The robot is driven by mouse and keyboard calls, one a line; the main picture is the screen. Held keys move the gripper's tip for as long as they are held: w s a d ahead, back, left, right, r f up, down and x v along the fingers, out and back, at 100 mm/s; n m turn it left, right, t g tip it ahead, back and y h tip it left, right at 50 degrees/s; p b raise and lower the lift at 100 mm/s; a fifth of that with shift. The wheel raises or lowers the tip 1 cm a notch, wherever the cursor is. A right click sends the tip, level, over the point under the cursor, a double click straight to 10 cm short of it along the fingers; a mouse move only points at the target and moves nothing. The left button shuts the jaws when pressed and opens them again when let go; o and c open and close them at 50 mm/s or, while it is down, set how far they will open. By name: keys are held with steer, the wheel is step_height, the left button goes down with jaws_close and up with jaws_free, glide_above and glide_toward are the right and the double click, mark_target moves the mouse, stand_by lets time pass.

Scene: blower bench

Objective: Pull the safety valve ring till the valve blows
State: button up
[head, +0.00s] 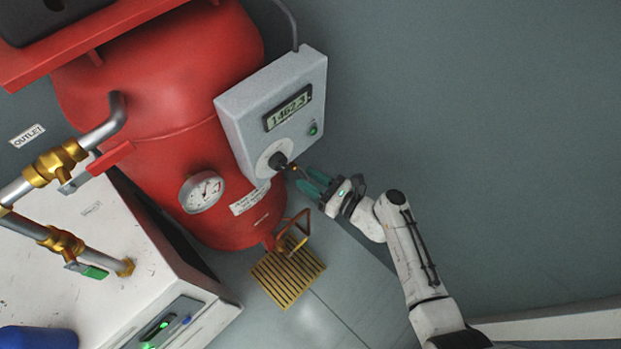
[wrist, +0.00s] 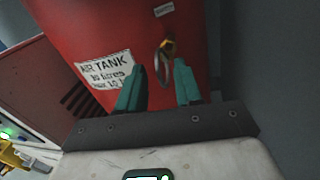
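The safety valve is a small brass fitting (wrist: 170,46) on the red tank in the wrist view. Its grey metal pull ring (wrist: 157,68) hangs from it, between the lines of my two teal fingers. My gripper (wrist: 160,88) is open, with a gap between the fingers. I cannot tell whether the ring lies within the fingertips or just beyond them. In the head view my gripper (head: 313,183) is beside the tank, just below the grey box; the brass valve (head: 294,167) shows small at its tips, and the ring is hard to make out there.
The grey box (head: 270,113) with a readout of about 1462.3 and a black knob (head: 278,162) is close above my gripper. A pressure gauge (head: 202,191) is on the red tank (head: 165,100). A yellow grate (head: 288,277) lies below. Open floor lies to the right.

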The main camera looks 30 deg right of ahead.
steer(key=v, duration=1)
steer(key=shift+s+d+p, duration=0.15)
steer(key=shift+s+p, duration=0.25)
steer(key=s+a+r+n+g+p, duration=0.1)
steer(key=s+a+n+g+p, duration=0.3)
steer(key=n, duration=0.6)
steer(key=s+a+n+g, duration=0.2)
steer(key=s+n+g, duration=0.45)
steer(key=n, duration=0.25)
steer(key=s+d+r+n+g+h+p, duration=0.3)
steer(key=s+d+r+n+h, duration=0.5)
steer(key=r+n, duration=0.4)
steer(key=shift+s+d+g+h, duration=0.3)
steer(key=shift+s+g, duration=0.2)
steer(key=shift+g, duration=0.15)
